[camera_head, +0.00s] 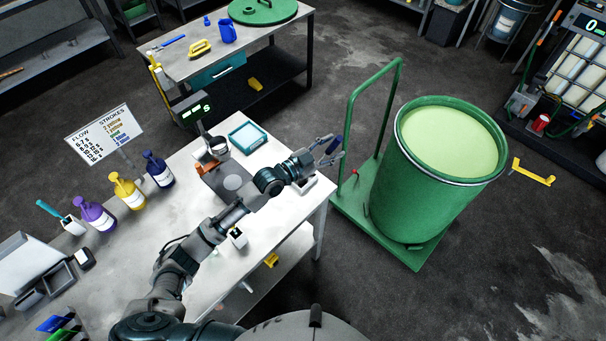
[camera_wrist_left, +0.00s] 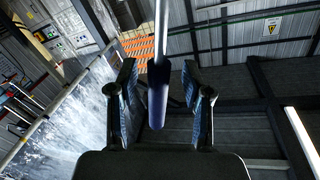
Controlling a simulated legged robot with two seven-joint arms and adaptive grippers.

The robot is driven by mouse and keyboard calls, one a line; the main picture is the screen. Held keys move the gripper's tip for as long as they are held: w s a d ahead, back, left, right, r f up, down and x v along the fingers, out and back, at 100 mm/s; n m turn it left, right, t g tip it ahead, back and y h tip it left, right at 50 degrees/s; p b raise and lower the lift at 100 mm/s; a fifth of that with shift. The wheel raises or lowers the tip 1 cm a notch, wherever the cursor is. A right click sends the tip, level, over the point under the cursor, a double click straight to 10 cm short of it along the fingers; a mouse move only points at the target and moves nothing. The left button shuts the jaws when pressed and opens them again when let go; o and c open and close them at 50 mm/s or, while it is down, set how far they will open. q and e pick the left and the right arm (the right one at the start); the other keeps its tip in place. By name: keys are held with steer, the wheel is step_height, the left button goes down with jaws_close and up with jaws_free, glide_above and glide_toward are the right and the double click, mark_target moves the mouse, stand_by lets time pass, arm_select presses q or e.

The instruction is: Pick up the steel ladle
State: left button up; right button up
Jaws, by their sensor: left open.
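The steel ladle shows in the left wrist view as a thin bright shaft with a dark blue handle (camera_wrist_left: 157,95) between my fingers. The handle also shows in the head view as a small dark blue piece (camera_head: 333,145) at my left gripper. The ladle's bowl cannot be made out in either view. My left gripper (camera_head: 329,149) is open beyond the right end of the white table. In the wrist view its two fingers (camera_wrist_left: 159,85) stand on either side of the handle, with visible gaps. My right gripper is not in view.
The white table (camera_head: 205,283) carries purple (camera_head: 95,214), yellow (camera_head: 128,190) and navy (camera_head: 158,169) pump bottles and a teal-rimmed tray (camera_head: 248,136). A large green drum (camera_head: 425,195) on a green trolley (camera_head: 400,251) stands right of my gripper. Floor shows between table and trolley.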

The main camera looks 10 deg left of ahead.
arm_select(q)
steer(key=shift+s+d, duration=0.1)
steer(key=shift+c, duration=0.8)
jaws_close()
steer(key=shift+r, duration=0.1)
